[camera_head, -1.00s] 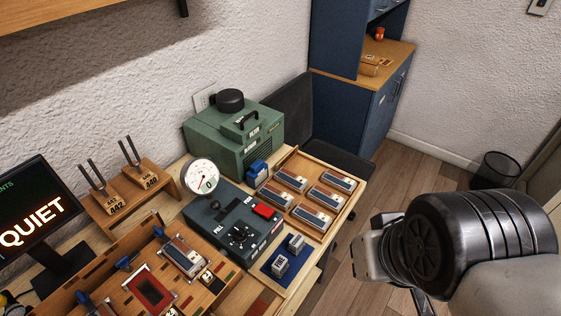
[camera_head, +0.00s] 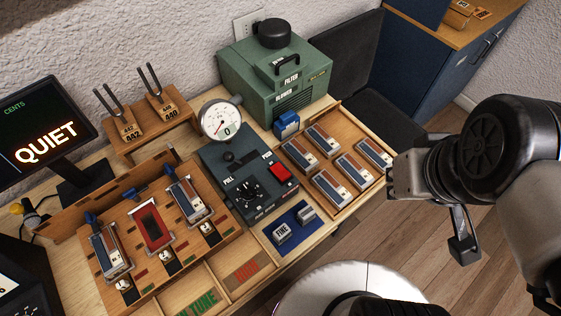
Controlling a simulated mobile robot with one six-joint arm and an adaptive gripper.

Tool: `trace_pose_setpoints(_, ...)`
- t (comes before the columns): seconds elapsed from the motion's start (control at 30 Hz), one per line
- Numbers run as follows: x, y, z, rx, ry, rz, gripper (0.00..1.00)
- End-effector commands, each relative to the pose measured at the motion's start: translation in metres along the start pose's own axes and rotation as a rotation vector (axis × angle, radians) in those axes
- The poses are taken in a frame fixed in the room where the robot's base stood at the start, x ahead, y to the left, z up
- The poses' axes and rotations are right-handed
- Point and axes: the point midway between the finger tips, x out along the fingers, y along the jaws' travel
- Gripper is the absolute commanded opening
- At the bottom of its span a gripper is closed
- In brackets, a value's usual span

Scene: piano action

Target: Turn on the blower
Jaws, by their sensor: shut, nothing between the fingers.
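The green blower box (camera_head: 280,72) stands at the back of the bench, with "FILTER" and "BLOWER" labels, a black handle and a black round cap on top. In front of it is a dark control box (camera_head: 247,172) with a black knob (camera_head: 249,192), a small lever and a red rocker switch (camera_head: 280,173). A round white gauge (camera_head: 221,120) stands at its back left, its display showing 0. My gripper (camera_head: 464,250) is shut and empty, pointing down over the floor to the right of the bench, apart from the box and blower.
A wooden tray (camera_head: 375,192) of several reed-like blocks lies right of the control box. A blue mat (camera_head: 284,243) holds two small grey blocks. Left are a wooden jig (camera_head: 128,212), tuning forks (camera_head: 155,85) and a monitor (camera_head: 42,120) reading "QUIET". A dark chair (camera_head: 345,60) stands behind.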

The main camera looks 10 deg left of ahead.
Motion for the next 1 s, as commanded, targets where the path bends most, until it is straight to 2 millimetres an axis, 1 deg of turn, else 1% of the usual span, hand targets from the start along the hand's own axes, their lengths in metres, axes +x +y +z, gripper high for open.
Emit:
trace_pose_setpoints(0.03,-0.006,-0.007,-0.015,-0.116,-0.031,-0.018,0.0)
trace_pose_setpoints(0.07,-0.007,-0.012,-0.023,-0.202,-0.048,-0.03,0.0)
trace_pose_setpoints(0.13,-0.008,-0.027,-0.043,-0.432,-0.093,-0.065,0.0)
trace_pose_setpoints(0.17,-0.008,-0.035,-0.052,-0.54,-0.111,-0.083,0.0)
trace_pose_setpoints(0.2,-0.006,-0.046,-0.064,-0.69,-0.135,-0.109,0.0)
trace_pose_setpoints(0.27,-0.002,-0.065,-0.08,-0.916,-0.167,-0.152,0.0)
trace_pose_setpoints(0.3,0.003,-0.079,-0.088,-1.065,-0.186,-0.183,0.0)
trace_pose_setpoints(0.37,0.01,-0.101,-0.099,-1.285,-0.21,-0.232,0.0)
trace_pose_setpoints(0.4,0.016,-0.115,-0.103,-1.424,-0.225,-0.266,0.0)
trace_pose_setpoints(0.43,0.021,-0.126,-0.106,-1.522,-0.235,-0.291,0.0)
trace_pose_setpoints(0.5,0.031,-0.149,-0.109,-1.732,-0.252,-0.348,0.0)
trace_pose_setpoints(0.6,0.045,-0.175,-0.107,-1.969,-0.268,-0.42,0.0)
trace_pose_setpoints(0.7,0.055,-0.192,-0.105,-2.124,-0.274,-0.47,0.0)
trace_pose_setpoints(0.8,0.062,-0.201,-0.102,-2.206,-0.276,-0.498,0.0)
trace_pose_setpoints(1.0,0.064,-0.203,-0.101,-2.231,-0.274,-0.506,0.0)
